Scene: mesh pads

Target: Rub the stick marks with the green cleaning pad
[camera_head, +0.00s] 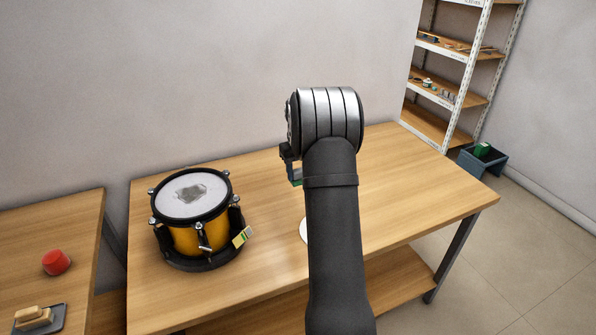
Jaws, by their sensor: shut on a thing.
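A yellow drum (186,237) with a black rim stands upright in a dark round base on the wooden table. Its white head (170,207) faces up and carries a grey smudge of stick marks (191,191) near the middle. My gripper (292,172) is to the right of the drum, apart from it and higher than its head. It is partly hidden by my wrist and shut on a small green thing (297,176), apparently the green cleaning pad. Most of the pad is hidden behind my arm.
A yellow and green tag or block (242,237) is at the drum's right side. A white object (304,231) is mostly hidden behind my arm. The left table holds a red item (56,262) and a tray (57,322). Shelves (462,60) and a bin (484,163) stand at right. The table's right side is clear.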

